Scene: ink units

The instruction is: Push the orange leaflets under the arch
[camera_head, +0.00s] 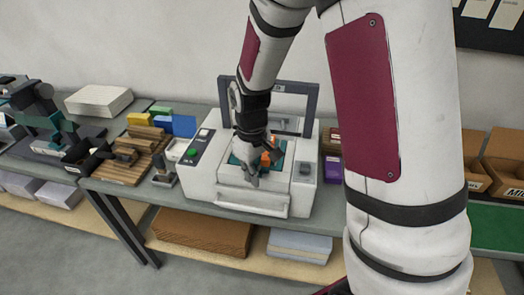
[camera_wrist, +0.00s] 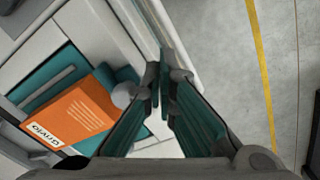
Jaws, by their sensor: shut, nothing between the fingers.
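The orange leaflets (camera_wrist: 75,119) show in the wrist view as an orange block with a white label, lying on a teal surface (camera_wrist: 60,75) to the left of my gripper. In the head view a small part of the orange leaflets (camera_head: 273,153) shows behind my gripper (camera_head: 250,178). They lie on top of the white machine (camera_head: 204,180). My gripper is shut and empty, and in the wrist view its fingertips (camera_wrist: 164,82) meet beside the leaflets, near the machine's front edge. A dark upright frame (camera_head: 311,100) stands at the back of the machine; I cannot tell whether it is the arch.
Wooden blocks (camera_head: 135,160) and a dark stand (camera_head: 163,172) are left of the machine. A purple box (camera_head: 333,168) is to its right. Cardboard bins (camera_head: 503,160) stand at the far right. Bare floor shows in front of the bench.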

